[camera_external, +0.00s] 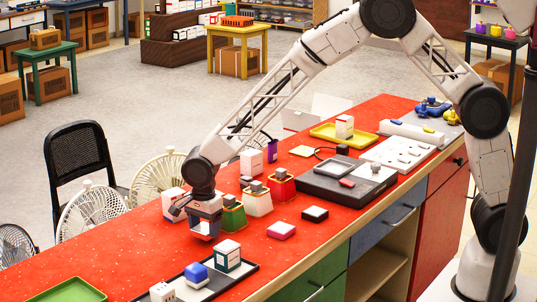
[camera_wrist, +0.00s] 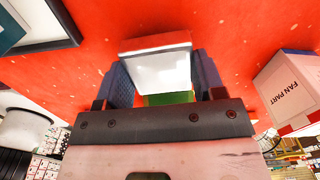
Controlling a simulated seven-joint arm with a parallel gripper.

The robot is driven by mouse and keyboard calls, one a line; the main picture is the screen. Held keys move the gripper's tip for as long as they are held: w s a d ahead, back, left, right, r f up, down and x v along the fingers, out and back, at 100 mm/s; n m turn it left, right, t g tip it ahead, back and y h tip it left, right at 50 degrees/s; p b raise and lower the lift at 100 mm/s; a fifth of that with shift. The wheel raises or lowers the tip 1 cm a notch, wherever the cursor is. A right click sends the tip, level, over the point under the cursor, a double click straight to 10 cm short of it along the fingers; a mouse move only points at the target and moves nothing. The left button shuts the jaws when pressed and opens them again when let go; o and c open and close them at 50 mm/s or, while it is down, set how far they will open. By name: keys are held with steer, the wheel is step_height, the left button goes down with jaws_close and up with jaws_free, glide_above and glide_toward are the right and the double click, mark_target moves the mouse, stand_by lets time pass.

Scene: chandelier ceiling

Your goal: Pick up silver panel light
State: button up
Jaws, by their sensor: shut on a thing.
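My gripper (camera_external: 206,229) is low over the red table's near-middle part, pointing down. In the wrist view its two blue-grey fingers (camera_wrist: 160,64) are closed on either side of a squarish panel light (camera_wrist: 157,72). The panel light has a glossy whitish-silver face and a reddish upper edge. In the external view the fingers mostly hide it, and I cannot tell whether it touches the table. Two similar square pieces lie to the right: one with pink sides (camera_external: 281,230) and one with black sides (camera_external: 314,214).
Green (camera_external: 233,216), white (camera_external: 257,201) and red (camera_external: 281,187) holders stand close to the right of my gripper. A white box (camera_external: 172,201) marked "FAN PART" (camera_wrist: 291,86) stands beside it. A dark tray (camera_external: 238,279) holds a box and a blue-topped piece in front.

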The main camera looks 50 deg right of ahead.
steer(key=shift+s+d+r, duration=0.1)
steer(key=shift+s+r, duration=0.05)
steer(key=shift+r, duration=0.3)
steer(key=shift+s+d+r, duration=0.1)
steer(key=shift+s+r, duration=0.05)
steer(key=shift+r, duration=0.25)
steer(key=s+d, duration=0.2)
steer(key=s, duration=0.2)
steer(key=s+d+r, duration=0.1)
steer(key=s+d, duration=0.2)
steer(key=s, duration=0.1)
steer(key=s+d, duration=0.2)
steer(key=s, duration=0.3)
steer(key=shift+s+d+r, duration=0.1)
steer(key=shift+d+r, duration=0.1)
steer(key=shift+d, duration=0.15)
steer(key=shift+r, duration=0.15)
